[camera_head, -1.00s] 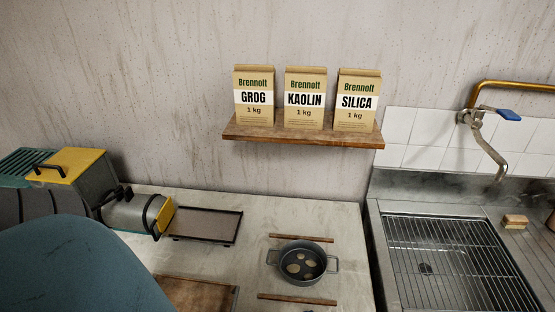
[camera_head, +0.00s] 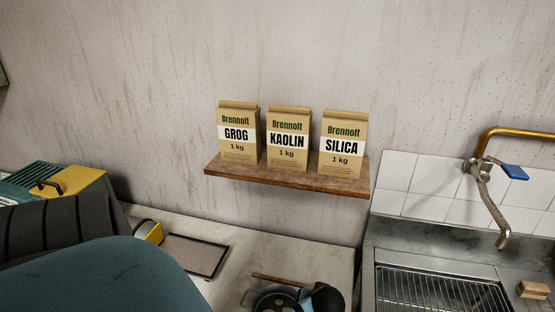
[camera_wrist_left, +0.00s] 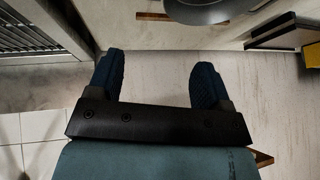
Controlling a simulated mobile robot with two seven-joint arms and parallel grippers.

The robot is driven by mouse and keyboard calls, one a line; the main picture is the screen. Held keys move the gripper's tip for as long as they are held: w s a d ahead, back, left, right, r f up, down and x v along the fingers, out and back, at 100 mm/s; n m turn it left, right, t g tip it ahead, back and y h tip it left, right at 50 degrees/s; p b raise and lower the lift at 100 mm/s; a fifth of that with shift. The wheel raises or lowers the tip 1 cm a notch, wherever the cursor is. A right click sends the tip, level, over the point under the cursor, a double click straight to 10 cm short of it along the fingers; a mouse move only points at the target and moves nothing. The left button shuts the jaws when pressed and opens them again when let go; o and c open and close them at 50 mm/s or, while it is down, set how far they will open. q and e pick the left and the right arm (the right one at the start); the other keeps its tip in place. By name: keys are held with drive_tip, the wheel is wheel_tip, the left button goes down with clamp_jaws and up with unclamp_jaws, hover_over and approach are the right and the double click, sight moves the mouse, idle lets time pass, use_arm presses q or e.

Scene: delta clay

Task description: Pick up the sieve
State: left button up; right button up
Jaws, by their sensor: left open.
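The sieve looks like a round dark grey vessel (camera_head: 270,300) with side handles, cut off by the bottom edge of the head view. A dark part, which looks like my own arm, covers its right side. In the left wrist view the sieve's grey underside or rim (camera_wrist_left: 200,12) shows at the top edge. My right gripper is not in view.
A wooden strip (camera_head: 282,280) lies behind the sieve. A dark-rimmed tray (camera_head: 195,255) is to its left. A sink with a wire rack (camera_head: 435,290) is to the right. A wall shelf (camera_head: 290,180) holds three paper bags above. A brown block (camera_head: 533,290) sits by the sink.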

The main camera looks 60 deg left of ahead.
use_arm(q)
drive_tip(key=shift+m+g+h, duration=0.5)
drive_tip(key=shift+m+h, duration=0.1)
drive_tip(key=shift+h, duration=0.1)
drive_tip(key=x, duration=0.4)
drive_tip(key=d+p+x, duration=0.1)
drive_tip(key=x, duration=0.8)
drive_tip(key=shift+d+f, duration=0.25)
drive_tip(key=shift+f, duration=0.45)
drive_tip(key=shift+r, duration=0.1)
drive_tip(key=c, duration=1)
